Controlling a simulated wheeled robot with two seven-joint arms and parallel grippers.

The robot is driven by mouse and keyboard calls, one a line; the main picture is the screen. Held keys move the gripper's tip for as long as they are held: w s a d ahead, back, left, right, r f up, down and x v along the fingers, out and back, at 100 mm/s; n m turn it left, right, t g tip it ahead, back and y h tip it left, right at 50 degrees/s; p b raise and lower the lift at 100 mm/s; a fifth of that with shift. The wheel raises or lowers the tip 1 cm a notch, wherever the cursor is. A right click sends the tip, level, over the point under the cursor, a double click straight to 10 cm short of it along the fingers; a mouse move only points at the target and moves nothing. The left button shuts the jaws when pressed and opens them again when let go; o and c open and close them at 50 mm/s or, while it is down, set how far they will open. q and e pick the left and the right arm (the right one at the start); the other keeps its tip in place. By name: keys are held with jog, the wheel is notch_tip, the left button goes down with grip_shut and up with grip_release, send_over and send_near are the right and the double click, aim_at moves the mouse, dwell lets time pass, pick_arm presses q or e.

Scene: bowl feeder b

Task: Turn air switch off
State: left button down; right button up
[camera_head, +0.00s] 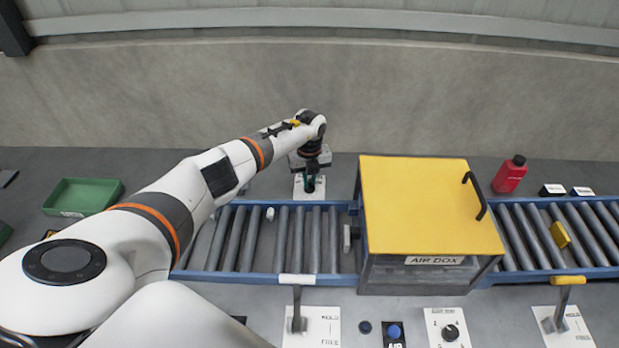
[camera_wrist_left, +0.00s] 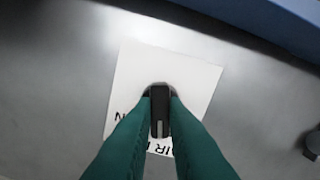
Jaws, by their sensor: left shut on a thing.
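The air switch is a small black lever (camera_wrist_left: 159,112) on a white label plate (camera_wrist_left: 196,87) in the left wrist view. The plate carries partly hidden black lettering that includes "IR". In the head view the plate (camera_head: 299,191) lies behind the conveyor, left of the yellow-topped box. My left gripper (camera_wrist_left: 160,100) has its two green fingers on either side of the lever, shut on it. In the head view the left gripper (camera_head: 311,183) points down at the plate, and the lever is mostly hidden there. My right gripper is not in view.
A roller conveyor (camera_head: 240,238) runs in front of the plate. The box marked "AIR BOX" (camera_head: 428,205) stands over it. A green tray (camera_head: 84,196) is at the left and a red bottle (camera_head: 509,176) at the right. A knob (camera_head: 450,332) and hold levers line the front.

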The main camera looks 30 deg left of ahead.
aim_at(309, 182)
pick_arm(q)
jog(key=n+p, duration=0.1)
jog(key=n, duration=0.4)
jog(key=shift+n, duration=0.3)
dwell(0.4)
jog(key=c, duration=1.4)
grip_release()
jog(key=shift+c, duration=0.2)
jog(key=shift+r, duration=0.1)
notch_tip(309, 182, up, 12)
jog(key=b, duration=0.2)
